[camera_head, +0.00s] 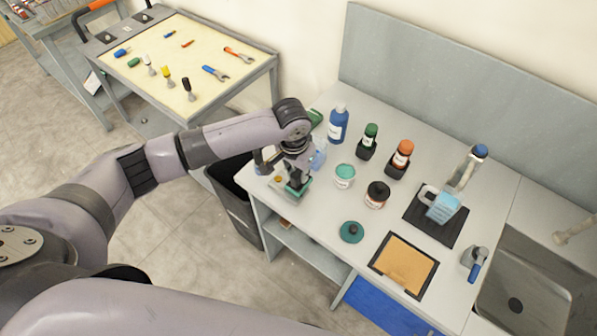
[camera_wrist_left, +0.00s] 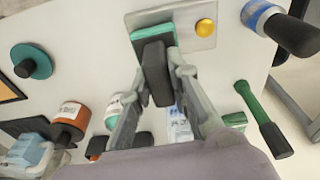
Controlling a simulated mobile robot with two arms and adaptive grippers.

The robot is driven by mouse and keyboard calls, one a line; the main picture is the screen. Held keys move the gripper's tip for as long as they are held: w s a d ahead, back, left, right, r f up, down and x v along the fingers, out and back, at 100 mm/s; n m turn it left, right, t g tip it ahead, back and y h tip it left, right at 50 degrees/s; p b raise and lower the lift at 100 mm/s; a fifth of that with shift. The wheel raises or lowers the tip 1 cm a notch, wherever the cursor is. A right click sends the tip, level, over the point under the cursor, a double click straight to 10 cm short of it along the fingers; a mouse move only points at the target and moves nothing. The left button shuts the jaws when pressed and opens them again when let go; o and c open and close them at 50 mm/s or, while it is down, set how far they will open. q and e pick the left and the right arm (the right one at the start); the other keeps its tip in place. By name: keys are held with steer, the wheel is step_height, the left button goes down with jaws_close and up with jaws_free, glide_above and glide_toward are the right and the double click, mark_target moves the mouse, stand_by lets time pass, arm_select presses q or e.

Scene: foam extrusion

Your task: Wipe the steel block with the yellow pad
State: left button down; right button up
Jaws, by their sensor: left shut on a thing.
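My left gripper (camera_head: 297,178) is shut on the dark handle (camera_wrist_left: 156,72) of a teal-faced block (camera_wrist_left: 148,33), at the left end of the white table. In the left wrist view the teal block overlaps a grey metal plate (camera_wrist_left: 190,38) bearing a round yellow knob (camera_wrist_left: 205,27). Whether the block touches the plate I cannot tell. Nothing in view is clearly a steel block or a yellow pad. A tan pad (camera_head: 404,262) in a dark frame lies at the table's front. My right gripper is not in view.
A blue bottle (camera_head: 338,126), green-topped bottle (camera_head: 368,142), orange bottle (camera_head: 401,158) and teal-and-white jar (camera_head: 344,176) stand near the gripper. A light blue item (camera_head: 443,208) sits on a black mat. A sink (camera_head: 525,288) is at right, a bin (camera_head: 235,205) below left.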

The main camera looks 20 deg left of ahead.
arm_select(q)
step_height(320, 180, up, 3)
steer(key=p, duration=0.2)
steer(key=shift+f+p, duration=0.2)
steer(key=shift+p, duration=0.1)
step_height(320, 180, up, 2)
steer(key=shift+r+p, duration=0.25)
steer(key=shift+p, duration=0.85)
steer(key=shift+r+b, duration=0.15)
steer(key=shift+b, duration=0.2)
steer(key=shift+r, duration=0.7)
steer(key=c, duration=2.1)
jaws_free()
jaws_close()
steer(key=shift+f, duration=0.15)
